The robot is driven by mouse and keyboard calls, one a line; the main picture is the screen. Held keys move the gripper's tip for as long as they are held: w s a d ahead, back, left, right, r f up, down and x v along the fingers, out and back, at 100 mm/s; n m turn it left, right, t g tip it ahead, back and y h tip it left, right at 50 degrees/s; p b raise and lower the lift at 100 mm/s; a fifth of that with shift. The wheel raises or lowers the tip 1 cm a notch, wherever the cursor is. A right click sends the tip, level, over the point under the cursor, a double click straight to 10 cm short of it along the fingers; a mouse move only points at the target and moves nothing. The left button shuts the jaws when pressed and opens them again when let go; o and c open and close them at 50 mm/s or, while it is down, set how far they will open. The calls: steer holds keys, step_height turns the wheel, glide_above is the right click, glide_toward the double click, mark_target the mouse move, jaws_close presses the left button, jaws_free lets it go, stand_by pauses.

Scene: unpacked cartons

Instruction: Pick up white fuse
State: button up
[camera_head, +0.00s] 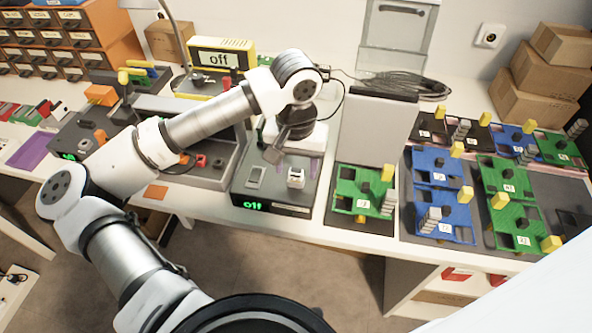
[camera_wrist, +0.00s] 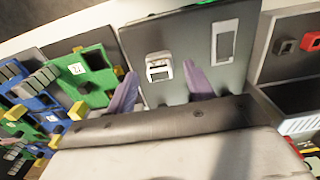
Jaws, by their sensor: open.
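The white fuse (camera_head: 296,178) is a small white block on the top of a dark grey box with a green "off" display (camera_head: 262,206). In the wrist view the white fuse (camera_wrist: 158,66) shows just beyond and between my two purple-grey fingers. My gripper (camera_wrist: 161,84) is open and empty, with a finger to either side of the line to the fuse. In the head view my gripper is over the back part of the grey box, partly hidden by my own arm. No contact with the fuse shows.
A rectangular slot (camera_head: 256,177) lies left of the fuse on the same box. A green circuit board (camera_head: 361,190) with a yellow block stands to the right, with more blue and green boards beyond. A tall grey panel (camera_head: 375,130) rises behind. Orange parts stand to the left.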

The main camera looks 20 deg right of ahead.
mark_target(296, 171)
steer(key=shift+f, duration=0.55)
jaws_close()
steer(key=shift+r, duration=0.1)
step_height(296, 171, up, 20)
steer(key=b, duration=0.1)
steer(key=shift+b, duration=0.4)
